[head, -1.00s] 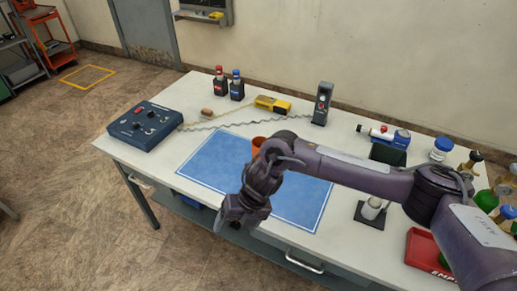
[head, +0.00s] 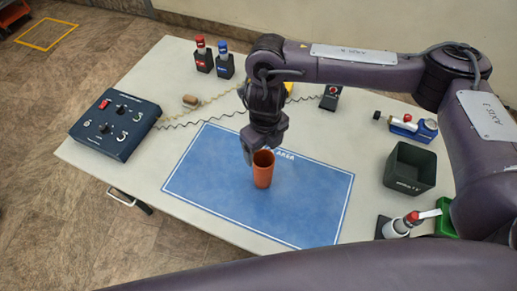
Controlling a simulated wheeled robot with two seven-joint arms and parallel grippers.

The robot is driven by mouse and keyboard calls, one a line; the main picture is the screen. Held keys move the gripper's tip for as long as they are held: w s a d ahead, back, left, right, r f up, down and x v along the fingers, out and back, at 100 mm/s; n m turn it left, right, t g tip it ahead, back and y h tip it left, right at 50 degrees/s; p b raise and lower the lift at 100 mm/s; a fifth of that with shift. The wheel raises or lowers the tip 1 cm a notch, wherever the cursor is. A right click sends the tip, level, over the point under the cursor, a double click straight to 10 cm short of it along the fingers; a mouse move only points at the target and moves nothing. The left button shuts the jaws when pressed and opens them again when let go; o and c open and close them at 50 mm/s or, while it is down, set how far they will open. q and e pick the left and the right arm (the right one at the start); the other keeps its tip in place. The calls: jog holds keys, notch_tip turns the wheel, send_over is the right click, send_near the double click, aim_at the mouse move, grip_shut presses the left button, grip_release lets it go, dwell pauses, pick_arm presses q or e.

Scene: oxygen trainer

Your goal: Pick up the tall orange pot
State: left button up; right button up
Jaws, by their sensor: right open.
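The tall orange pot (head: 263,172) stands upright on the blue mat (head: 205,180), near the mat's middle. Its open top faces up. My right gripper (head: 250,155) points down just behind and left of the pot's rim. It is open, and one finger shows close to the rim. I cannot tell whether it touches the pot. The other finger is mostly hidden. My left gripper is not in the head view.
A blue control box (head: 116,124) sits at the left of the white table (head: 150,75). Red and blue bottles (head: 203,55) stand at the back. A dark green bin (head: 409,168) and a blue tool (head: 413,128) are at the right. The mat's left part is clear.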

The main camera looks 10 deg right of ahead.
aim_at(264, 163)
jog(key=shift+s+f, duration=0.15)
jog(key=shift+f, duration=0.4)
notch_tip(264, 163, down, 6)
jog(key=shift+s+a, duration=0.1)
jog(key=shift+f, duration=0.1)
jog(key=c, duration=0.4)
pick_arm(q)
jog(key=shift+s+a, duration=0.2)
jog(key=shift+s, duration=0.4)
pick_arm(e)
jog(key=c, duration=0.9)
